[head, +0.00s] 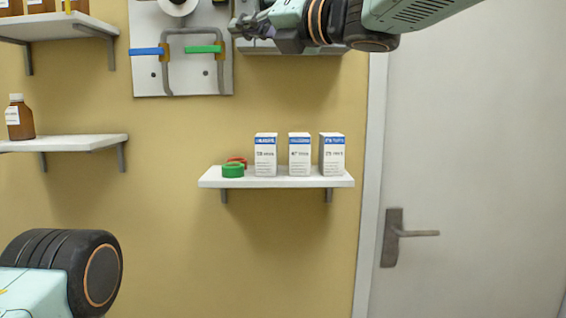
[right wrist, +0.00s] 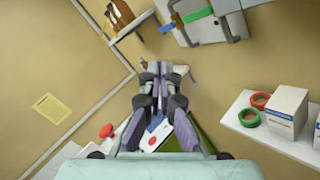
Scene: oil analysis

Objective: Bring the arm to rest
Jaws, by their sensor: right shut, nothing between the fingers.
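My right arm comes in at the top right of the head view. Its gripper (head: 242,27) is high up, in front of the right edge of the wall panel (head: 145,80) with pipes. In the right wrist view the fingers of my right gripper (right wrist: 162,70) are together with nothing between them. It is well above the small shelf (head: 280,182) and apart from the things on it. A dark joint of my left arm shows at the lower left of the head view; the left gripper is out of frame.
Three white boxes (head: 299,155), a green ring (head: 233,171) and a red ring (head: 237,160) sit on the small shelf. A brown bottle (head: 20,120) stands on the left shelf (head: 90,143). A door (head: 480,150) is at right. The wall below the small shelf is bare.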

